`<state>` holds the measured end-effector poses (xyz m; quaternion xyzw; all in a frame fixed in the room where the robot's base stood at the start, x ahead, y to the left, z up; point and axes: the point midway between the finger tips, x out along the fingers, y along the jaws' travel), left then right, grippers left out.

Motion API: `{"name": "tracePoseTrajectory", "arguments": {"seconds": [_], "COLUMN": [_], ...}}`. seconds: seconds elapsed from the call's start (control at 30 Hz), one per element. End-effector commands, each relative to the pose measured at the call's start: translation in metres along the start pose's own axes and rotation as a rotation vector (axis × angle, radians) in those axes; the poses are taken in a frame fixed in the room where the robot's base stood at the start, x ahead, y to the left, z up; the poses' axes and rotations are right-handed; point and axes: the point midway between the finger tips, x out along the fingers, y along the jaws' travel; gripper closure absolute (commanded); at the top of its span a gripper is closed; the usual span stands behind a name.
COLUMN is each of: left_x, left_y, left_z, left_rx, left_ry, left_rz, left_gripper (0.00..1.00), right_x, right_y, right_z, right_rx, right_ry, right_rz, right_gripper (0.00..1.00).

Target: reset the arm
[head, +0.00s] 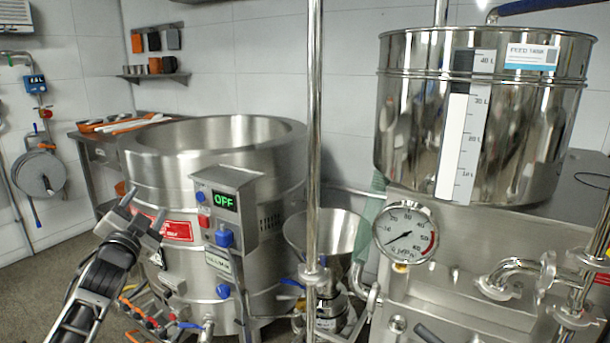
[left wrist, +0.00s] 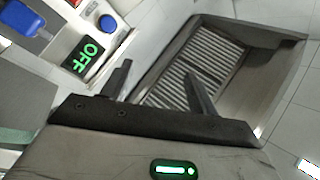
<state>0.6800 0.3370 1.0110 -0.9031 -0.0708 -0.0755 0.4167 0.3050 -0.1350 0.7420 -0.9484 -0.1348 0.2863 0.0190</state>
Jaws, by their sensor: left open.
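My left arm comes in from the lower left of the head view. My left gripper (head: 146,207) is open and empty, its two fingers pointing up in front of the large steel vessel (head: 160,172). In the left wrist view the fingers (left wrist: 157,78) stand apart with nothing between them. The control box (head: 240,240) is to the right of the gripper, apart from it in the picture. Its green display (head: 224,200) reads OFF, and this display (left wrist: 83,53) also shows in the left wrist view. My right gripper is not in view.
A vertical steel pipe (head: 313,140) stands mid-view beside a steel funnel (head: 345,228). The feed tank (head: 415,130) and a pressure gauge (head: 404,232) are at right. Valves and pipes (head: 150,318) lie low near my left arm. A hose reel (head: 40,173) hangs at left.

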Motion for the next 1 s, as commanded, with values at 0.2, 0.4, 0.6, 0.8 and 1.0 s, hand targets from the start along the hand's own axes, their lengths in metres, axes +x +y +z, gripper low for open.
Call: {"name": "tracePoseTrajectory", "arguments": {"seconds": [0.2, 0.4, 0.6, 0.8, 1.0], "left_x": [-0.012, -0.071, -0.155, -0.287, -0.395], "left_y": [0.043, 0.114, 0.184, 0.248, 0.266], "left_z": [0.049, 0.057, 0.059, 0.043, 0.014], "left_rx": [-0.596, -0.587, -0.616, -0.7, -0.801], "left_ry": [-0.323, -0.347, -0.393, -0.472, -0.56], "left_rz": [0.147, 0.25, 0.375, 0.527, 0.623], "left_gripper": [0.41, 0.41, 0.41, 0.41, 0.41], "right_x": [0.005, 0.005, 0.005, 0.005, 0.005], "right_y": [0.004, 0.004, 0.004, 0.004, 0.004], "right_z": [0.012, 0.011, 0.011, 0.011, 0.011], "right_rx": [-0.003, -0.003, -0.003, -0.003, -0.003], "right_ry": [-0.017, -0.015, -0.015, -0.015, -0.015], "right_rz": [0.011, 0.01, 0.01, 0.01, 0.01], "right_gripper": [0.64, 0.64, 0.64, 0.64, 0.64]}}
